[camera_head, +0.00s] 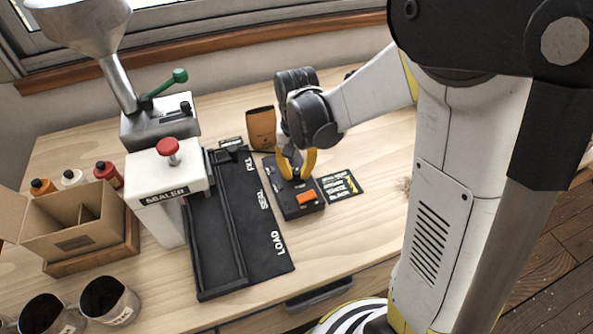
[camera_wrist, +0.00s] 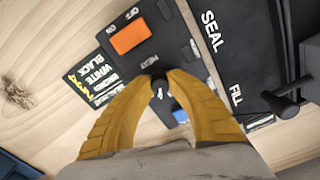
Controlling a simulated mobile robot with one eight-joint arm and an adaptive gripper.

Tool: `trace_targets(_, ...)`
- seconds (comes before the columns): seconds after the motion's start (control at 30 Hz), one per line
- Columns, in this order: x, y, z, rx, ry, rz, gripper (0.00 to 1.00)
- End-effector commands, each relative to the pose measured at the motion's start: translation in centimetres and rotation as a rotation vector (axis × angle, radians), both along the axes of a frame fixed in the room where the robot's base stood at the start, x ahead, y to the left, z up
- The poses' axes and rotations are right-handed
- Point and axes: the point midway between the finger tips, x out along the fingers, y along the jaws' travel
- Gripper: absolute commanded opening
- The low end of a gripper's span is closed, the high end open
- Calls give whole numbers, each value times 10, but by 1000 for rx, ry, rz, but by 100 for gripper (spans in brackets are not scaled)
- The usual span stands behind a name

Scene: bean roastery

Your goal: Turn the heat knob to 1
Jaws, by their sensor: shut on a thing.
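The black heat control box (camera_head: 296,199) sits on the wooden table, right of the long black tray. It carries an orange OFF switch (camera_head: 306,197), which also shows in the wrist view (camera_wrist: 131,36). My gripper (camera_head: 296,172) points down over the back part of the box. In the wrist view its yellow fingertips (camera_wrist: 160,84) are closed around the small dark heat knob (camera_wrist: 158,88), beside the word HEAT. The fingers hide most of the knob, so its setting cannot be read. A blue patch (camera_wrist: 180,115) shows on the box between the fingers.
The SEAL/FILL/LOAD tray (camera_head: 262,215) and white sealer (camera_head: 165,185) stand left of the box. A black label card (camera_head: 340,185) lies to the right. A brown pouch (camera_head: 262,128) stands behind. A cardboard box (camera_head: 75,220), bottles and cups are at the left. Table right of the card is clear.

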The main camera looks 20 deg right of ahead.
Motion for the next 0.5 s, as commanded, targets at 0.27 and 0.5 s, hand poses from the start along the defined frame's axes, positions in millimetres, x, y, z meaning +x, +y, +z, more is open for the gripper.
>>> trace_targets(0.27, 0, 0, 0, 0, 0, 152, 0)
trace_targets(0.5, 0, 0, 0, 0, 0, 370, 0)
